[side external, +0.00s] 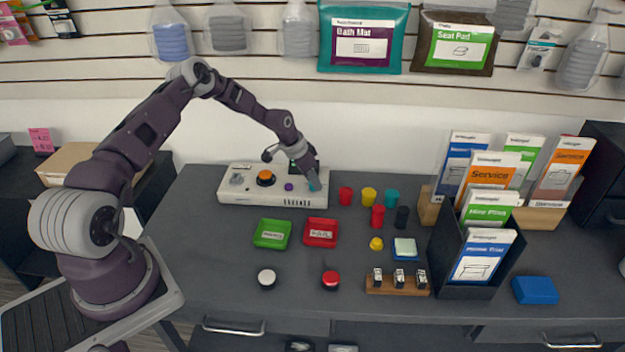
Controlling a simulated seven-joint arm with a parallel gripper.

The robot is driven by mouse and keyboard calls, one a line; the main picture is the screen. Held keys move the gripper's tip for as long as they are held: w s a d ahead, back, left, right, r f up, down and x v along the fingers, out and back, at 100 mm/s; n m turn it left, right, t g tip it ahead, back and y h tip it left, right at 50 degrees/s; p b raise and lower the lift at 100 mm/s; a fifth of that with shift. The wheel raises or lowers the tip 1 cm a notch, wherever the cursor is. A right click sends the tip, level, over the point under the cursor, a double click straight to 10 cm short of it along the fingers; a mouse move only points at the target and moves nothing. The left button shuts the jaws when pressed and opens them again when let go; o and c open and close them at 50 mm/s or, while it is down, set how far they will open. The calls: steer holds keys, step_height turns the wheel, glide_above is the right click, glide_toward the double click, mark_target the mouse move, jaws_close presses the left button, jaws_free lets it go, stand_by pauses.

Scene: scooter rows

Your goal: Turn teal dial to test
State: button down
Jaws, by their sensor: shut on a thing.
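My gripper (311,177) points down over that end of the box and is shut on the teal dial. The fingers partly cover the dial, so its pointer and any test marking cannot be read. An orange dial (265,177), a small purple knob (289,187) and a grey knob (237,179) are on the box to the left of my gripper.
Green (272,234) and red (320,232) trays lie in front of the box. Several coloured cups, including a red one (346,195), stand just right of it. A dark brochure rack (470,262) is farther right. The front left tabletop is mostly clear.

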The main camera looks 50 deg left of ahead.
steer(key=c, duration=1.1)
jaws_free()
steer(key=shift+o, duration=0.2)
steer(key=v, duration=0.7)
steer(key=shift+r, duration=0.1)
step_height(320, 180, up, 11)
steer(key=y, duration=0.1)
glide_above(305, 192)
steer(key=s+d, duration=0.3)
steer(key=d, duration=0.3)
steer(key=s+d+r+y, duration=0.1)
steer(key=s+d+r, duration=0.4)
steer(key=s+r, duration=0.15)
steer(key=s+d+r, duration=0.4)
steer(key=s+r, duration=0.2)
steer(key=r, duration=0.2)
steer(key=s+d+r+n, duration=0.1)
steer(key=s+d, duration=0.2)
steer(key=s, duration=0.7)
steer(key=s+d+r+n+t+h, duration=0.1)
steer(key=s+d, duration=0.3)
steer(key=s, duration=0.7)
steer(key=shift+s+d+r, duration=0.25)
steer(key=shift+d+r, duration=0.05)
steer(key=shift+r, duration=0.35)
